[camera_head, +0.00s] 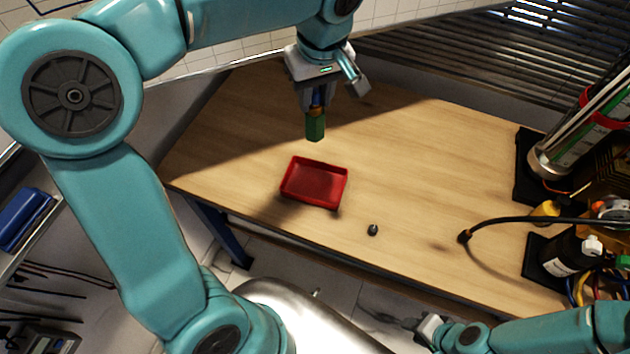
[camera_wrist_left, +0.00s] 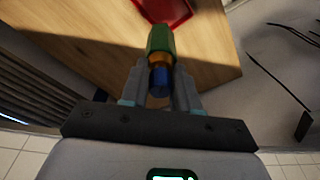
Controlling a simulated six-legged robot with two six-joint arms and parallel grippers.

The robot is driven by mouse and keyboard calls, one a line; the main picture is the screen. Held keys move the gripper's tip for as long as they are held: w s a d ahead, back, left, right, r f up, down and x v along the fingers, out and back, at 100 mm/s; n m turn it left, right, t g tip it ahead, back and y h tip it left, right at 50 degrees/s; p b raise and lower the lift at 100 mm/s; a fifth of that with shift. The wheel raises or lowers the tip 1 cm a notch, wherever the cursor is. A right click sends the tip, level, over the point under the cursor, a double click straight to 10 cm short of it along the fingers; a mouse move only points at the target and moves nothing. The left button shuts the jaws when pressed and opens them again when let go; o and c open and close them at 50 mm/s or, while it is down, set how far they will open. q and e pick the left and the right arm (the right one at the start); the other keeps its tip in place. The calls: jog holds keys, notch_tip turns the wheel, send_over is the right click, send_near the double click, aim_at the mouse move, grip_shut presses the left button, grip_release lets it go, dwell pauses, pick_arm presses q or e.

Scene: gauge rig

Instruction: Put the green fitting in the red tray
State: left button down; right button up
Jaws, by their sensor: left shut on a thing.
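The green fitting (camera_head: 315,126) has a green body with an orange band and a blue end. My left gripper (camera_head: 317,104) is shut on it and holds it above the table, up the picture from the red tray. The left wrist view shows the fitting (camera_wrist_left: 160,44) between the two fingers (camera_wrist_left: 160,85), green end pointing away from the wrist. The red tray (camera_head: 331,203) lies empty on the wooden table; part of it shows in the left wrist view (camera_wrist_left: 178,22). My right gripper (camera_head: 430,328) is at the bottom of the head view, below the table's front edge; its jaws are unclear.
A small dark grey part (camera_head: 373,230) stands on the table (camera_head: 430,150) right of the tray. Bottles and a tall cylinder (camera_head: 548,160) crowd the right end. The table's middle is clear.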

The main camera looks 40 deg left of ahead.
aim_at(319, 131)
pick_arm(q)
notch_tip(319, 131, down, 20)
jog(key=shift+a, duration=0.15)
jog(key=shift+r, duration=0.1)
jog(key=c, duration=0.8)
grip_release()
jog(key=r, duration=0.4)
jog(key=d+r, duration=0.1)
jog(key=r, duration=0.7)
jog(key=shift+s+d, duration=0.4)
